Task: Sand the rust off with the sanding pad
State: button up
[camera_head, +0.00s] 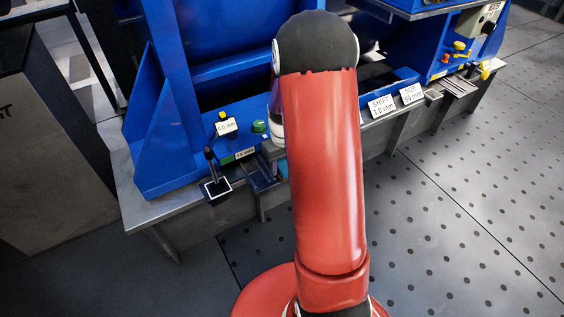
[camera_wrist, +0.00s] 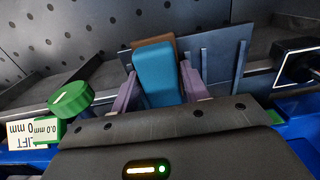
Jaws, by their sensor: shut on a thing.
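In the wrist view my gripper (camera_wrist: 157,88) is shut on the sanding pad (camera_wrist: 159,74), a blue block with a brown face (camera_wrist: 154,42) on its far side. One finger presses on each side of the pad. The pad is tilted slightly and stands in front of a dark upright plate (camera_wrist: 222,66) with thin ribs; I cannot tell whether they touch. In the head view my red arm hides the gripper and the pad. No rust patch can be made out in either view.
A blue machine (camera_head: 170,150) stands on a grey metal bench (camera_head: 150,212). A black lever (camera_head: 210,165), a green knob (camera_head: 259,127) and a small label (camera_head: 227,126) sit near my wrist. The green knob (camera_wrist: 71,98) is close left of the gripper. Perforated floor (camera_head: 450,220) lies open at right.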

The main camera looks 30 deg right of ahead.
jog(key=shift+w+a+p, duration=0.2)
jog(key=shift+w+p, duration=0.2)
jog(key=shift+w, duration=2)
jog(key=shift+s+d+r, duration=0.1)
jog(key=shift+s+r, duration=0.05)
jog(key=shift+s, duration=1.2)
jog(key=shift+s+d+b, duration=0.1)
jog(key=shift+s+b, duration=0.25)
jog(key=shift+s, duration=0.95)
jog(key=shift+w+a+f, duration=0.15)
jog(key=shift+w, duration=1.2)
jog(key=shift+w+a+f, duration=0.1)
jog(key=shift+w, duration=1.2)
jog(key=shift+r+p, duration=0.15)
jog(key=shift+p, duration=0.2)
jog(key=shift+s+d+r+p, duration=0.1)
jog(key=shift+r+p, duration=1.1)
jog(key=shift+r, duration=0.55)
jog(key=shift+s+d+r+p, duration=0.1)
jog(key=shift+r+p, duration=1.05)
jog(key=shift+r, duration=0.55)
jog(key=shift+a+f, duration=0.1)
